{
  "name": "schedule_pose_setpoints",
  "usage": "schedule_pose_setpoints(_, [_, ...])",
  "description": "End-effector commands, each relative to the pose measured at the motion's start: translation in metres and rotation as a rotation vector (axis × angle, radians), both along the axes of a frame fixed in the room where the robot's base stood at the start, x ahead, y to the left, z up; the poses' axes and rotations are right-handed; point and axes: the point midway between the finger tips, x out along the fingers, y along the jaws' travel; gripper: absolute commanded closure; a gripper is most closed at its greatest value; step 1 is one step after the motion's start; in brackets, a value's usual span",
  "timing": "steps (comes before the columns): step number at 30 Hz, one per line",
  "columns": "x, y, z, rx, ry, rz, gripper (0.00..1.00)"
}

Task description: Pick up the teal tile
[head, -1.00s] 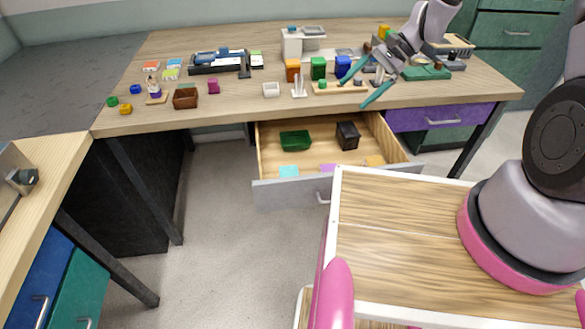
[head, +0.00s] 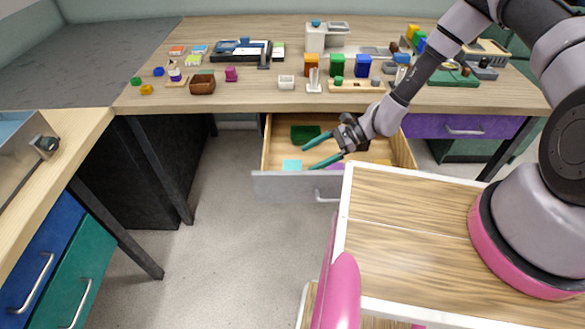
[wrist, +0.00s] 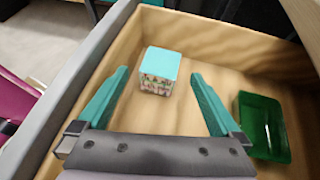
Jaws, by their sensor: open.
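The teal tile (head: 292,165) lies at the front left of the open drawer (head: 283,186). In the wrist view the teal tile (wrist: 162,64) shows as the flat top of a small block with a speckled side. It lies on the drawer floor beyond my fingertips, between their lines. My gripper (head: 322,152) is open and empty over the drawer, to the right of the tile in the head view. In the wrist view my gripper's two teal fingers (wrist: 160,75) are spread on either side of the tile, not touching it.
A green bin (head: 304,134) stands in the drawer behind the tile; it also shows in the wrist view (wrist: 263,126). The drawer walls stand close around my gripper. A purple piece (head: 334,166) lies partly hidden under my arm. The tabletop (head: 240,97) above holds several small objects.

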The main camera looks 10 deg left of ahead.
Motion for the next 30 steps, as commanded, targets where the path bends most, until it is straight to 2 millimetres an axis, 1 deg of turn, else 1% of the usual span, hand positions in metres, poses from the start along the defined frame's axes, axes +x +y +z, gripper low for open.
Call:
schedule_pose_setpoints(7, [-0.005, 0.014, -0.007, 0.001, 0.001, 0.001, 0.00])
schedule_pose_setpoints(15, [-0.017, 0.045, -0.026, 0.001, 0.001, 0.002, 0.00])
schedule_pose_setpoints(18, [-0.018, 0.049, -0.028, 0.000, 0.000, 0.000, 0.00])
schedule_pose_setpoints(23, [-0.018, 0.048, -0.028, 0.000, 0.000, 0.000, 0.00])
schedule_pose_setpoints(24, [-0.018, 0.048, -0.028, 0.000, 0.000, 0.000, 0.15])
schedule_pose_setpoints(26, [-0.018, 0.048, -0.028, 0.000, 0.000, 0.000, 0.38])
schedule_pose_setpoints(27, [-0.018, 0.048, -0.028, 0.000, 0.000, 0.000, 0.54])
schedule_pose_setpoints(29, [-0.018, 0.048, -0.028, 0.000, 0.000, 0.000, 0.77])
schedule_pose_setpoints(30, [-0.018, 0.048, -0.028, 0.000, 0.000, 0.000, 0.92])
